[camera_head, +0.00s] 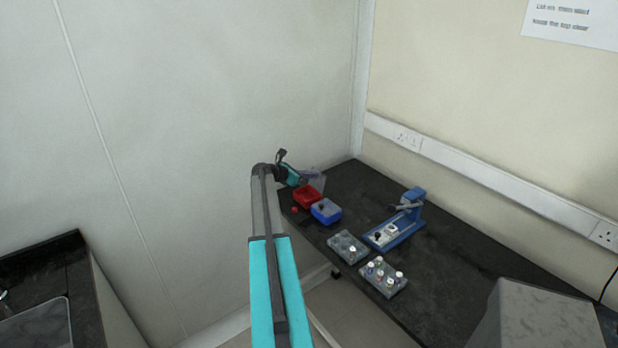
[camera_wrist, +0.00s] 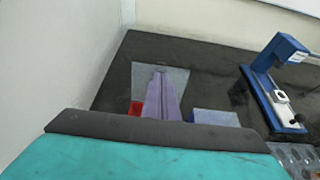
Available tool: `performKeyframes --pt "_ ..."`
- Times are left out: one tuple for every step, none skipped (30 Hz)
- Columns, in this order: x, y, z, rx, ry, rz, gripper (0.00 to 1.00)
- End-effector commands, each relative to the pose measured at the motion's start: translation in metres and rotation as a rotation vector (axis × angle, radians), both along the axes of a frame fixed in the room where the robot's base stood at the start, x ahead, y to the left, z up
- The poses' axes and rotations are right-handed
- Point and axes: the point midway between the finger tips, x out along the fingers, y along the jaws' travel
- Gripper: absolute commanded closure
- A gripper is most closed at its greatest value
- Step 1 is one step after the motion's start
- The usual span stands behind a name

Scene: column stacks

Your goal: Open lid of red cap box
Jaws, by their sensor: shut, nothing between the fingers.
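The red box (camera_head: 308,197) stands near the far left end of the dark bench. In the wrist view only a red part of it (camera_wrist: 135,107) shows beside my fingers. A pale grey, see-through panel, apparently its lid (camera_wrist: 142,80), stands behind the red part; it also shows behind the box in the head view (camera_head: 319,183). My gripper (camera_wrist: 160,76) has purple fingers, shut and empty, lying in front of this panel in the wrist view. In the head view my gripper (camera_head: 308,174) is just above and behind the red box. I cannot tell whether the fingers touch the panel.
A blue box (camera_head: 326,212) stands right next to the red one. A small red item (camera_head: 294,210) lies to its left. Farther right are a blue device (camera_head: 405,222) and two racks (camera_head: 347,247), one with several vials. The wall is close on the left.

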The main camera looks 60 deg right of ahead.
Motion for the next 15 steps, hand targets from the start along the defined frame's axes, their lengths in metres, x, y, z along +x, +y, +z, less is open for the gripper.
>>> performKeyframes --pt "0.001 0.001 -0.001 0.0 0.0 0.0 1.0" --pt "0.001 0.002 -0.001 0.0 0.0 0.0 1.0" --pt "0.002 0.003 -0.002 0.0 0.0 0.0 1.0" --pt "0.002 0.004 -0.002 0.0 0.0 0.0 1.0" --pt "0.003 0.005 -0.003 0.0 0.0 0.0 1.0" --pt "0.003 0.006 -0.003 0.0 0.0 0.0 1.0" --pt "0.004 0.007 -0.004 0.0 0.0 0.0 1.0" --pt "0.004 0.008 -0.004 0.0 0.0 0.0 1.0" --pt "0.005 0.009 -0.005 0.0 0.0 0.0 1.0" --pt "0.005 0.009 -0.005 0.0 0.0 0.001 1.0" --pt "0.006 0.01 -0.005 0.0 0.0 0.001 1.0" --pt "0.006 0.011 -0.006 0.0 0.0 0.001 1.0" --pt "0.007 0.011 -0.006 0.0 0.0 0.001 1.0" --pt "0.007 0.012 -0.006 0.0 0.0 0.001 1.0" --pt "0.007 0.012 -0.006 0.0 0.0 0.001 1.0"
